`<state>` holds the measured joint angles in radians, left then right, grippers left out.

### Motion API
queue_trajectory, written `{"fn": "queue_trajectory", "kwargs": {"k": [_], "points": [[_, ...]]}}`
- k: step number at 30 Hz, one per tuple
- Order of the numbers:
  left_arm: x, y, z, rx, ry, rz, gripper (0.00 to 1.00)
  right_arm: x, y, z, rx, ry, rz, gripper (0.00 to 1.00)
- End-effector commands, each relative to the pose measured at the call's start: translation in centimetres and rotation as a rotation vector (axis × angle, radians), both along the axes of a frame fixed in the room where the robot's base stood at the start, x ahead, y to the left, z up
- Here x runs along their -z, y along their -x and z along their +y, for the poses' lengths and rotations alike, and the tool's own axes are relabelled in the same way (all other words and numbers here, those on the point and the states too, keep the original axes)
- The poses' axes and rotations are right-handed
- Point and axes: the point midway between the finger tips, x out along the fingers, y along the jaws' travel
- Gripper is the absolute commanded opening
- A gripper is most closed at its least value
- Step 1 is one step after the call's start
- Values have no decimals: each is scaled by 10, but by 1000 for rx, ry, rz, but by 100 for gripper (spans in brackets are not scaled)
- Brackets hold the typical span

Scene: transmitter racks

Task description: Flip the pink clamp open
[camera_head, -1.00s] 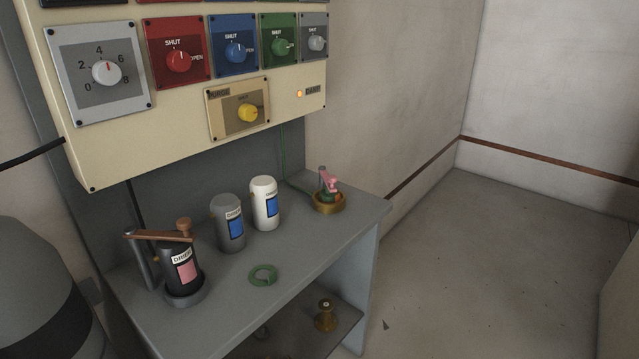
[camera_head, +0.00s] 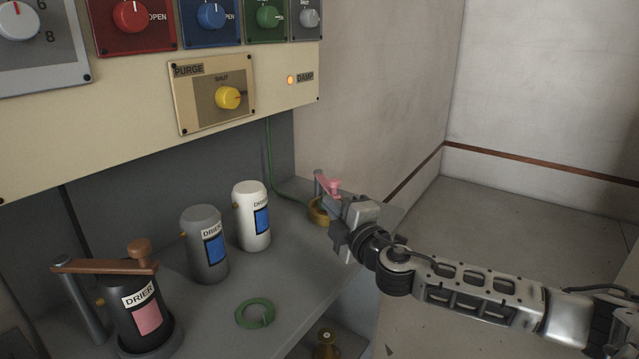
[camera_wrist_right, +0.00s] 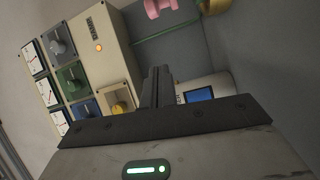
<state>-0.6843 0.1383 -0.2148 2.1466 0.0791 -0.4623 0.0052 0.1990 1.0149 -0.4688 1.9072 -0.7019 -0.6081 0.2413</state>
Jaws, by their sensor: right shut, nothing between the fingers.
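The pink clamp (camera_head: 328,185) is at the far right end of the grey shelf, on a grey post above a brass base (camera_head: 318,211). In the right wrist view the clamp (camera_wrist_right: 166,7) shows at the top edge, partly cut off, beside the brass base (camera_wrist_right: 214,6). My right gripper (camera_head: 337,205) is right in front of the clamp in the head view and hides part of its base. In the right wrist view its fingers (camera_wrist_right: 157,76) are shut together with nothing between them, and the clamp is apart from them. My left gripper is not in view.
A white drier canister (camera_head: 250,232), a grey one (camera_head: 203,262) and a black one under a brown clamp arm (camera_head: 112,265) stand left on the shelf. A green ring (camera_head: 254,313) lies in front. The control panel (camera_head: 150,120) overhangs the shelf.

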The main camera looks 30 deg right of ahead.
Motion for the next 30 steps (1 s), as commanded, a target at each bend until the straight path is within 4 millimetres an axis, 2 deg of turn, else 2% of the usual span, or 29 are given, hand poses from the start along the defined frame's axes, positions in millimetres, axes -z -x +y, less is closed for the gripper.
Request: {"fn": "queue_trajectory", "kwargs": {"k": [7,11,25,30], "points": [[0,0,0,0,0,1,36,0,-2,0,0,-2,1,0],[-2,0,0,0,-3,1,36,-1,-12,-1,1,-3,0,0],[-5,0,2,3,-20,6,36,-6,-102,-7,1,-3,-1,0],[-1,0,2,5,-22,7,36,1,-89,-31,1,3,4,0]]}}
